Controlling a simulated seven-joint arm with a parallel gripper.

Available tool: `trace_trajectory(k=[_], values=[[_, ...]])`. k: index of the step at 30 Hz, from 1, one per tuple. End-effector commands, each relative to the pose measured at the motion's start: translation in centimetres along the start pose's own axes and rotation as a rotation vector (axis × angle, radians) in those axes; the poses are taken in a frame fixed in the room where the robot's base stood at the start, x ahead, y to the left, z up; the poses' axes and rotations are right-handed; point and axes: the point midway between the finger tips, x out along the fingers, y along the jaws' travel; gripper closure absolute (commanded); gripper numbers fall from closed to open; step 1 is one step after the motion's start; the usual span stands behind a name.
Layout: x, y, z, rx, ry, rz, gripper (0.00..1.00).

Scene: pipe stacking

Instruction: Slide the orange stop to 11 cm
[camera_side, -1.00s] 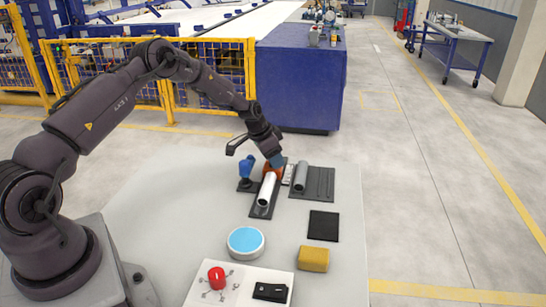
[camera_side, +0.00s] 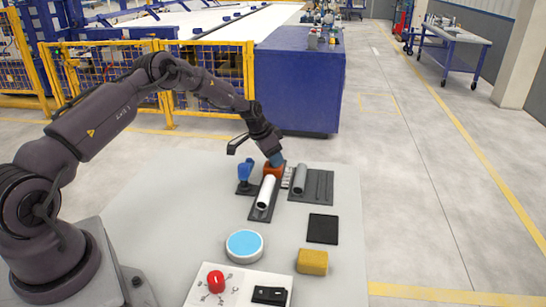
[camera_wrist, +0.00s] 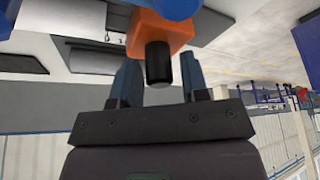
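The orange stop (camera_side: 273,171) sits at the far end of the dark base under the silver pipe (camera_side: 265,192). In the wrist view the orange stop (camera_wrist: 160,33) carries a black knob (camera_wrist: 158,63) that points toward my gripper (camera_wrist: 160,72). My two fingers are on either side of the knob, with a narrow gap showing at each side, so the gripper looks open around it. In the side view my gripper (camera_side: 275,160) is right at the stop, and its fingers are too small to read. A pale ruled strip (camera_side: 288,175) lies beside the stop; its marks are not readable.
A blue fixture (camera_side: 245,171) stands close on the left. Nearer are a black pad (camera_side: 323,229), a blue disc (camera_side: 245,244), a yellow block (camera_side: 313,262) and a red knob panel (camera_side: 216,281).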

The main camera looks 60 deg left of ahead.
Motion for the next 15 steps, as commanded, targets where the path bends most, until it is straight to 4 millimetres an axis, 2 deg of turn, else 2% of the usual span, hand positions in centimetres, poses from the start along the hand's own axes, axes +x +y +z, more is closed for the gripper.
trace_trajectory(k=[10,15], values=[[-0.1,0.0,0.0,0.000,0.000,0.000,0.49],[-2.0,-0.1,-0.1,0.001,0.002,-0.001,0.49]])
